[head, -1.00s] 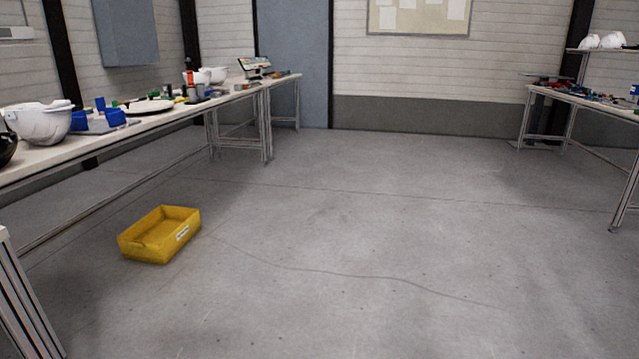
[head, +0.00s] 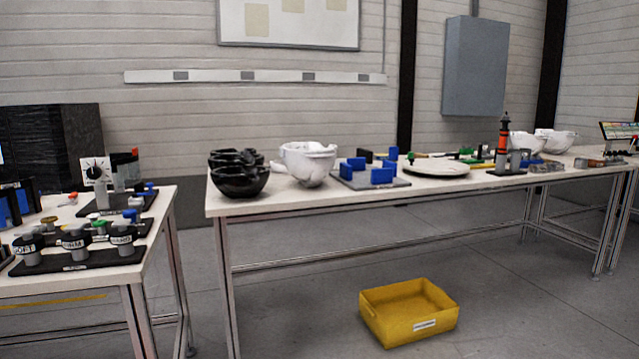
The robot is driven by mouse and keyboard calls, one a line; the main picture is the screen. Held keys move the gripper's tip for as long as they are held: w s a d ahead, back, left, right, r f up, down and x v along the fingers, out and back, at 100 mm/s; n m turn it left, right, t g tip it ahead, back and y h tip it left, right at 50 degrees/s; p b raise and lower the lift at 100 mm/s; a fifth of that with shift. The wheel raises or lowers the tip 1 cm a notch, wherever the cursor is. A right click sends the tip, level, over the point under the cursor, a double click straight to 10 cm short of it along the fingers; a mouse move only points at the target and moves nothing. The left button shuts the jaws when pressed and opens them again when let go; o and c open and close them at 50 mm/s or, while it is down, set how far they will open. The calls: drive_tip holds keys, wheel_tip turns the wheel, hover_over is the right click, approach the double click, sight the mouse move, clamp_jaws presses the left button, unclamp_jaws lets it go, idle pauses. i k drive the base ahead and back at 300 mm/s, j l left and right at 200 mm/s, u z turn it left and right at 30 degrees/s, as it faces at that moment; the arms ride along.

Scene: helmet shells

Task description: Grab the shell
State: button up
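Several helmet shells stand on the long table (head: 300,208). Black shells (head: 240,180) are stacked at its left end. A white shell (head: 307,165) sits just right of them, open side up. More white shells (head: 552,141) stand at the table's far right part. Which one is meant by the shell cannot be told. My gripper is not in view.
A blue-block fixture (head: 372,177) and a round white plate (head: 437,168) lie on the long table. A yellow bin (head: 408,312) is on the floor at its front. A second table (head: 60,285) with labelled parts stands at left, a gap between them. Floor is clear at right.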

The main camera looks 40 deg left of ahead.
sight(309, 162)
drive_tip(key=i+j+u, duration=0.2)
drive_tip(key=u, duration=0.25)
drive_tip(key=i+j+u, duration=0.1)
drive_tip(key=i+u, duration=0.6)
drive_tip(key=u, duration=0.2)
drive_tip(key=i+l+u, duration=0.1)
drive_tip(key=i+u, duration=0.2)
drive_tip(key=u, duration=0.15)
drive_tip(key=i+l+u, duration=0.2)
drive_tip(key=u, duration=0.25)
drive_tip(key=i+j+z, duration=0.3)
drive_tip(key=i, duration=0.2)
drive_tip(key=i+j+z, duration=0.35)
drive_tip(key=i, duration=0.1)
